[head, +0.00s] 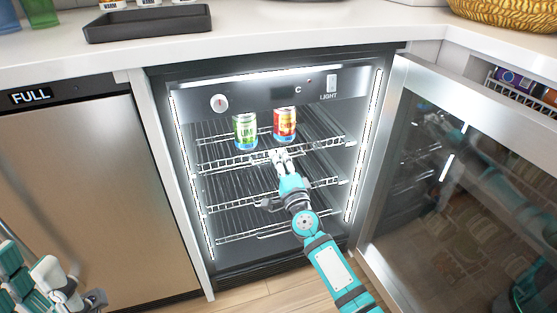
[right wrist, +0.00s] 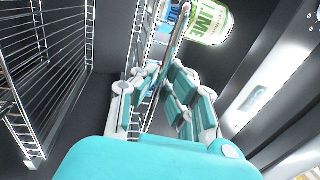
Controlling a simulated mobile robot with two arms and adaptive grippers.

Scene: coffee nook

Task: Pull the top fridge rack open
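The fridge (head: 270,75) stands with its glass door (head: 470,180) swung out to the right. The top rack (head: 225,157) is a wire shelf inside, carrying a green lime can (head: 245,132) and a red-orange can (head: 285,124) near its front. My right gripper (head: 278,157) is at the top rack's front edge, below the red-orange can. In the right wrist view its fingers (right wrist: 162,72) lie on both sides of a thin wire rail, close to it; whether they clamp it is unclear. The lime can (right wrist: 209,22) also shows there. My left gripper (head: 88,298) is low at the left, away from the fridge.
A lower rack (head: 230,190) and a bottom rack (head: 240,232) sit below the top one. A closed steel unit marked FULL (head: 95,190) is left of the fridge. The counter above holds a black tray (head: 150,25) and a woven basket (head: 510,12). Floor is open in front.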

